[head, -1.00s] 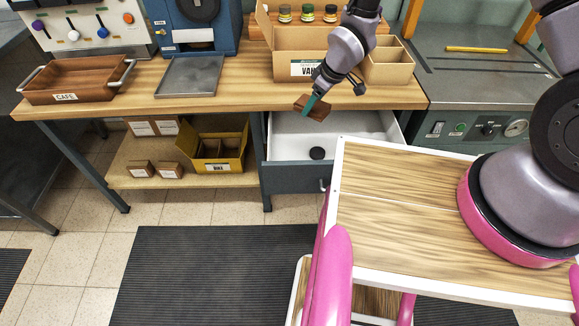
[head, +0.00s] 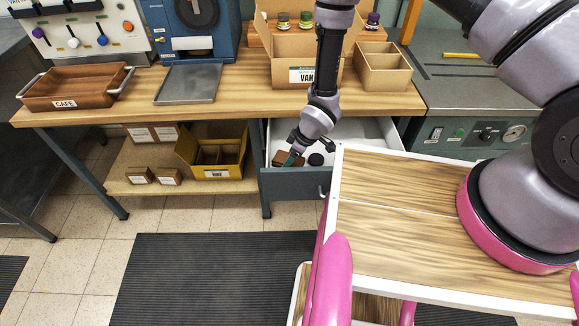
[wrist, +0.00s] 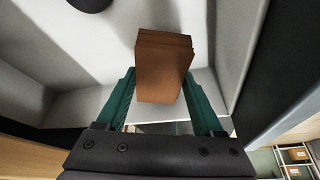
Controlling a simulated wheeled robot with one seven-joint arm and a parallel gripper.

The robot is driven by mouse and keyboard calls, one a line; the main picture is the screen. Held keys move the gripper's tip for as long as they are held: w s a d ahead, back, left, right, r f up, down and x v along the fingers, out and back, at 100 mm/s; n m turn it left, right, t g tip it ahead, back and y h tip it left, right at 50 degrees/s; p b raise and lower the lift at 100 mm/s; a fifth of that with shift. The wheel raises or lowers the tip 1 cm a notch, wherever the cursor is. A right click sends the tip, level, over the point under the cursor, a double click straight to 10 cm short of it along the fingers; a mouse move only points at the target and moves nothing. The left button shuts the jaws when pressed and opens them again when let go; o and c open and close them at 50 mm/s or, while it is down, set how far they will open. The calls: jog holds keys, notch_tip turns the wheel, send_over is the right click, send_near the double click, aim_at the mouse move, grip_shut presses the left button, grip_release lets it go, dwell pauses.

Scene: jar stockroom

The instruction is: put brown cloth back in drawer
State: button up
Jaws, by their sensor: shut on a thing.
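The brown cloth (wrist: 163,70) is a folded brown block between the two green fingers of my gripper (wrist: 160,95) in the wrist view. My gripper (head: 292,158) is shut on it. In the head view the cloth (head: 283,162) is low inside the open drawer (head: 290,180), near its front left. The drawer's pale inside walls also surround the cloth in the wrist view. Whether the cloth touches the drawer floor I cannot tell.
A round black thing (head: 316,159) lies in the drawer right of my gripper. The wooden bench (head: 240,92) overhangs the drawer's back. A cardboard box (head: 285,72) and a divided box (head: 384,68) stand above. A yellow bin (head: 228,170) is on the shelf at left.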

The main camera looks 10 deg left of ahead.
jog(key=shift+f, duration=2.05)
jog(key=shift+f, duration=0.1)
jog(key=o, duration=1.5)
jog(key=shift+c, duration=0.2)
